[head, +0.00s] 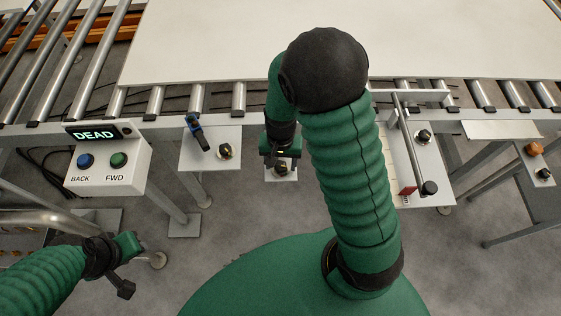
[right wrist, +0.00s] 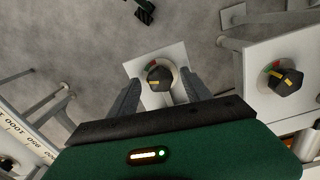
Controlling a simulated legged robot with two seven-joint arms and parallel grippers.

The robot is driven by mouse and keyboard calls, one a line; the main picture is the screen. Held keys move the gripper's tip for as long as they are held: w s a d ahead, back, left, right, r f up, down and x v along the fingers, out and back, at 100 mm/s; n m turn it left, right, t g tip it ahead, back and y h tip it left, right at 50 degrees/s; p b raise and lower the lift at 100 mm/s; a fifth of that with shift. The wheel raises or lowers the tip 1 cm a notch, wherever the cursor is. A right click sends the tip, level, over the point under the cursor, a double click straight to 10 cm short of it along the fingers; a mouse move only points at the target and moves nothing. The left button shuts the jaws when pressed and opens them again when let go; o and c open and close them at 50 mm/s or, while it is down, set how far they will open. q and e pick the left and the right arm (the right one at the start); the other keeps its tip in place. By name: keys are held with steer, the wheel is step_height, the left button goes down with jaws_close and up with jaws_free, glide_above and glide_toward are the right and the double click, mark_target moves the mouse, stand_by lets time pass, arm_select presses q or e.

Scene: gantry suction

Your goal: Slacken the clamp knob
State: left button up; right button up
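A black knob with a yellow pointer (head: 281,169) sits on a small pale plate below my right gripper (head: 281,158). In the right wrist view the same knob (right wrist: 159,77) has a red and green dial mark behind it. The two fingers of my right gripper (right wrist: 160,95) are apart, one on each side of the knob, with nothing held. I cannot tell whether they touch it. No label shows that this is the clamp knob. My left gripper (head: 122,266) is low at the left, away from the knobs; its finger gap is unclear.
Another knob (head: 225,151) stands beside a blue-handled lever (head: 196,133) on a plate to the left. A control box (head: 108,166) reads DEAD. To the right is a ruled plate with a long handle (head: 411,150). A pale panel (head: 210,45) lies on rollers behind.

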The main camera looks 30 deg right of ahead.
jaws_close()
stand_by(0.3)
steer(key=n+p, duration=0.1)
steer(key=n, duration=0.2)
steer(key=shift+r, duration=0.1)
steer(key=shift+n+p, duration=0.8)
steer(key=shift+n, duration=0.9)
steer(key=shift+w, duration=0.1)
steer(key=shift+o, duration=0.4)
jaws_free()
